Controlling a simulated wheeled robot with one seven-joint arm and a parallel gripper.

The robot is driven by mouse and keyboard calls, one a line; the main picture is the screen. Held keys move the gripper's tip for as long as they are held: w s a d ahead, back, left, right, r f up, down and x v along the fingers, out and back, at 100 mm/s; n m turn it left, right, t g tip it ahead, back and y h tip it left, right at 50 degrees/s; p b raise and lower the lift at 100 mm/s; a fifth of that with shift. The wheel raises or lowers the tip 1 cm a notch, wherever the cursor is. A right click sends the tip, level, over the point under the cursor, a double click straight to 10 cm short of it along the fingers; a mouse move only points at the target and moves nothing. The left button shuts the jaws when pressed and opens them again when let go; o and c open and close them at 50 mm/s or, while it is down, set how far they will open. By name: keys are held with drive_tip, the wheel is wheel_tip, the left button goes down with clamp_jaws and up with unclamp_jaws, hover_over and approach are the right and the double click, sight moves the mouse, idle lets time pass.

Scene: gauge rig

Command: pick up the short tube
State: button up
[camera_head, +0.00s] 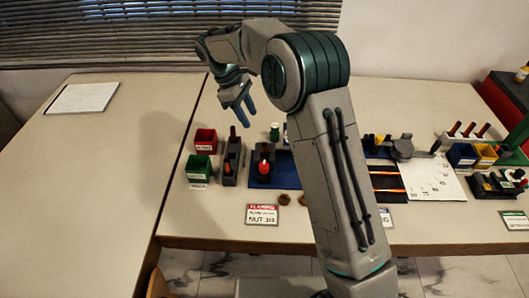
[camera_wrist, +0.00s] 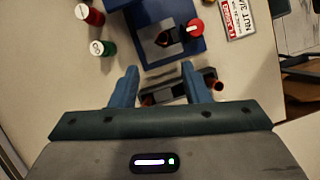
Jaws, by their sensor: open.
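A dark rack (camera_head: 232,157) stands left of the blue mat and holds reddish tubes. The tube at its near end (camera_head: 227,169) looks lower and is probably the short tube; the one at its far end (camera_head: 233,131) stands taller. In the wrist view the rack (camera_wrist: 178,90) lies just beyond and partly behind my fingers, with reddish tube ends at both sides. Which end there is the short tube I cannot tell. My gripper (camera_head: 244,117) is open and empty, above the table near the rack's far end. Its two blue fingers also show in the wrist view (camera_wrist: 159,70).
A blue mat (camera_head: 287,174) bears a dark fixture with a red knob (camera_head: 264,166). Red (camera_head: 205,139) and green (camera_head: 199,167) bins stand left of the rack. A green cylinder (camera_head: 275,132) stands behind the mat. The left table is mostly clear. My arm hides the middle.

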sight(264, 144)
drive_tip(key=x, duration=0.7)
drive_tip(key=shift+d, duration=0.1)
drive_tip(key=x, duration=0.3)
drive_tip(key=p+x, duration=0.1)
drive_tip(key=shift+s+d+f, duration=0.25)
drive_tip(key=shift+s+d, duration=0.05)
drive_tip(key=shift+s, duration=0.05)
drive_tip(key=shift+d+f, duration=0.15)
drive_tip(key=shift+f, duration=0.3)
clamp_jaws()
